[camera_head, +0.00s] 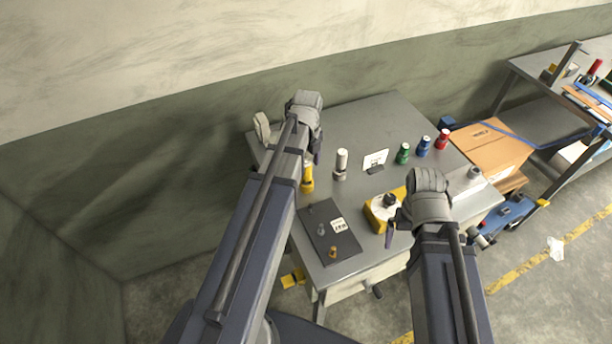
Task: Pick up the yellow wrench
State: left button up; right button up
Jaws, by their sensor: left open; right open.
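A yellow, elongated object (307,179) is on the grey table beside my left arm, which partly covers it. It may be the yellow wrench, but its shape is too small to be sure. My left gripper (317,152) is mostly hidden by its own arm, above the table near this object. It is open and holds nothing that I can see. My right gripper (391,234) is open beside a yellow container with a black cap (379,213), mostly hidden by its padded grey joint. I cannot tell whether it touches the container.
The grey table (368,115) also bears a dark board (328,232) with small parts, a grey-white canister (341,164), a white card (376,160) and green, blue and red cans (423,147). A cardboard box (490,147) stands right of it.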

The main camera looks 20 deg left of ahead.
aim_at(306, 175)
pick_arm(q)
notch_tip(306, 175, down, 5)
jog(key=b, duration=0.5)
jog(key=shift+s+f, duration=0.15)
jog(key=shift+c, duration=0.3)
grip_shut()
